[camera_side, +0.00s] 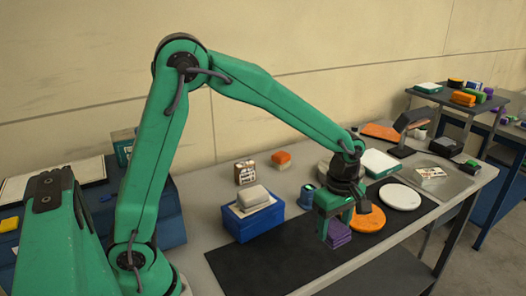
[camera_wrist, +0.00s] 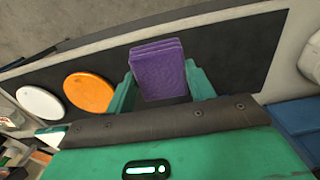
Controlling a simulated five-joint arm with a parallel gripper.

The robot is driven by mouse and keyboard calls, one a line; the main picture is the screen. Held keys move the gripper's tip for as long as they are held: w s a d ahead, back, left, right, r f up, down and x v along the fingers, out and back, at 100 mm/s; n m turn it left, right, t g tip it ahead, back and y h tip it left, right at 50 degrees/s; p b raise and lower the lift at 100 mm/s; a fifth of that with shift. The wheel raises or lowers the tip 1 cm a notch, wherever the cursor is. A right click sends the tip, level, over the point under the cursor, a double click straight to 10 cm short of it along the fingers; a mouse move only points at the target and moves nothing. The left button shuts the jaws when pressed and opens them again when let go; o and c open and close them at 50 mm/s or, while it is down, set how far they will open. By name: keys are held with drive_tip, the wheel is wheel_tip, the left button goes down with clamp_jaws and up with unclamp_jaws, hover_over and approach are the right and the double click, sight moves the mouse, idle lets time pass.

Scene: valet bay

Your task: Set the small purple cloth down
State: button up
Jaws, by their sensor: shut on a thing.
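The small purple cloth (camera_side: 338,235) is a folded, layered stack between the fingers of my gripper (camera_side: 336,215). It also shows in the wrist view (camera_wrist: 158,72), upright between the two green fingers (camera_wrist: 160,88). My gripper is shut on it. In the side view the cloth is over the black mat (camera_side: 275,262), just left of the orange disc (camera_side: 367,219). I cannot tell whether the cloth touches the mat.
A white disc (camera_side: 399,197) lies right of the orange one. A blue box (camera_side: 255,220) with a pale block on top stands to the left. A small dark blue cup (camera_side: 307,196) stands behind my gripper. The mat's left and front part is clear.

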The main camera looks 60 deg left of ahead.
drive_tip(key=w+a+f, duration=0.2)
drive_tip(key=a, duration=0.1)
drive_tip(key=w+a+f, duration=0.1)
drive_tip(key=a+f, duration=0.1)
drive_tip(key=a, duration=0.1)
drive_tip(key=w+a+f, duration=0.2)
drive_tip(key=a, duration=0.1)
drive_tip(key=shift+w+a+f, duration=0.35)
drive_tip(key=shift+a+f, duration=0.05)
drive_tip(key=shift+f, duration=2)
drive_tip(key=o, duration=1)
drive_tip(key=shift+f, duration=0.1)
drive_tip(key=shift+c, duration=0.2)
wheel_tip(320, 180, up, 12)
